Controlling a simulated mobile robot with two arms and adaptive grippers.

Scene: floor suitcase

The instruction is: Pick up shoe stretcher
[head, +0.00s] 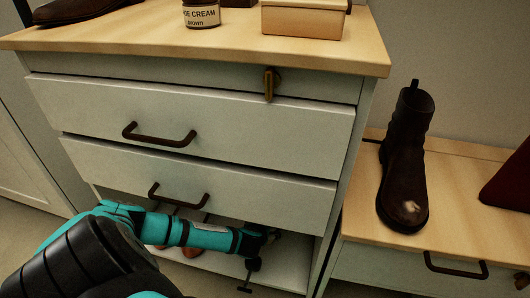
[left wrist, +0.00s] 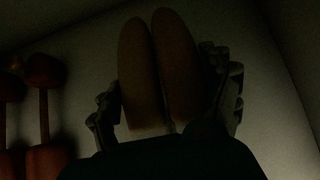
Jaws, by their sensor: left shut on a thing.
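The shoe stretcher (left wrist: 158,70) shows in the dark left wrist view as two long, rounded wooden halves side by side. My left gripper (left wrist: 165,103) is shut on it, with a finger along each outer side. In the head view my left arm reaches into the open bottom shelf of the cabinet, and my left gripper (head: 272,236) is at its right part, mostly hidden. A thin dark rod with a crossbar (head: 245,289) hangs out below the gripper; it looks like the stretcher's handle. My right gripper is not in view.
Reddish-brown shoe trees (left wrist: 44,110) lie to the left on the shelf, partly behind my arm in the head view (head: 192,251). Shut drawers with dark handles (head: 160,135) are above. A brown boot (head: 405,165) stands on the bench (head: 470,180) at right.

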